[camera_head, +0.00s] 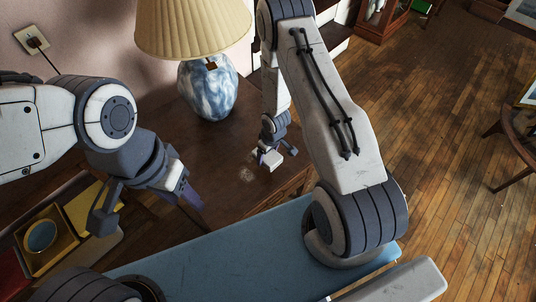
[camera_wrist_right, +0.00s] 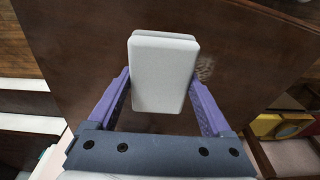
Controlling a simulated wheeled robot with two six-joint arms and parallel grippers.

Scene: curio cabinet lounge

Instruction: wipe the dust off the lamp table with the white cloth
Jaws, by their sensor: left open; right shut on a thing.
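The brown wooden lamp table (camera_head: 160,130) fills the middle of the head view and lies under the gripper in the right wrist view (camera_wrist_right: 100,60). A pale patch of dust (camera_head: 246,174) is on its top near the front; it shows beside the cloth in the wrist view (camera_wrist_right: 206,68). My right gripper (camera_head: 271,157) is shut on the white cloth (camera_wrist_right: 163,75), a folded, block-like pad, over the table just right of the dust. I cannot tell whether the cloth touches the table. My left gripper (camera_head: 148,206) is open and empty at the table's left front.
A lamp with a blue and white base (camera_head: 208,88) and cream shade (camera_head: 193,25) stands at the back of the table. A yellow box (camera_head: 38,240) with a round lid sits at lower left. A chair (camera_head: 518,132) stands at right.

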